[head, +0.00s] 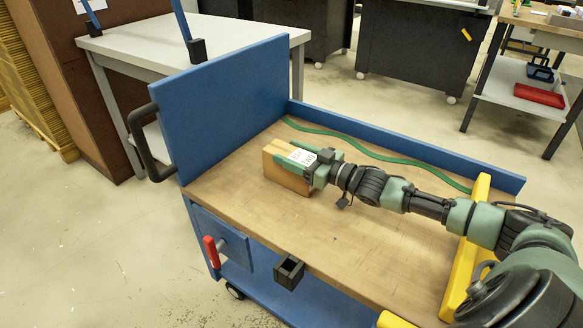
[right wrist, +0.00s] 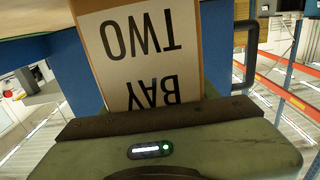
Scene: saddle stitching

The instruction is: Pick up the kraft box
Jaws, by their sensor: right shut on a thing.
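The kraft box (head: 286,179) is a small brown carton with a white label (head: 302,157) on top, at the far left part of the cart's wooden top. My right gripper (head: 317,168) is shut on the box at its right end. The box is on or very close to the wood; I cannot tell if there is a gap. In the right wrist view the box (right wrist: 88,45) fills the upper middle, its label (right wrist: 150,45) reading "BAY TWO" upside down, right in front of the gripper (right wrist: 160,112). My left gripper is not in view.
The blue cart has a wooden top (head: 350,225), a tall blue end panel (head: 225,105) and a low back rail (head: 410,145). A green cord (head: 375,152) lies along the rail. A yellow frame (head: 465,255) stands at the right. A small black holder (head: 289,271) sits on the front edge.

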